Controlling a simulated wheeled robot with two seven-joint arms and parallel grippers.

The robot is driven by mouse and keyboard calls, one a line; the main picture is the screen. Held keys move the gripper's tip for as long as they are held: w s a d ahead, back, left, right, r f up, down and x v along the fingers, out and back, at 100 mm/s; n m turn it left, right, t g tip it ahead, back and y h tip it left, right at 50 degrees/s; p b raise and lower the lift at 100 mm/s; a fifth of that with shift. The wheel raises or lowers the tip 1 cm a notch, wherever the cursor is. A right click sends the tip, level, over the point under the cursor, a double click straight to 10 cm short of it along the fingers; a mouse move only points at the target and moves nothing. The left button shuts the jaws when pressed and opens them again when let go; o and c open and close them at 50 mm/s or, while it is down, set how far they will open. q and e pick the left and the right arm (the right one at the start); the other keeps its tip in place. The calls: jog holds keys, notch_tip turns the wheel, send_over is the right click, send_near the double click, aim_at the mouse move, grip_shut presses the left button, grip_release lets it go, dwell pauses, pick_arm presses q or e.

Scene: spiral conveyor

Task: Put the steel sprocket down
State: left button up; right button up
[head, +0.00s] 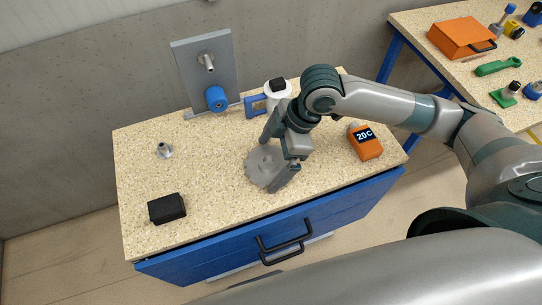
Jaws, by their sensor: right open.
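The steel sprocket (258,168) is a grey toothed disc lying on the speckled top of the blue cabinet (215,205), near the middle. My right gripper (274,163) is above the sprocket and pointing down, with its jaws open. The gripper and wrist hide part of the sprocket, so I cannot tell whether a finger touches it. My left gripper is not in view.
A grey upright plate (190,65) with a steel shaft and blue roller stands at the back. A small metal part (164,151) and a black block (167,209) are left. An orange device (366,143) reading 20C is right.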

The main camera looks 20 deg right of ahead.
jog(key=b+v, duration=0.1)
jog(key=v, duration=1.1)
jog(key=shift+a, duration=0.15)
dwell(0.3)
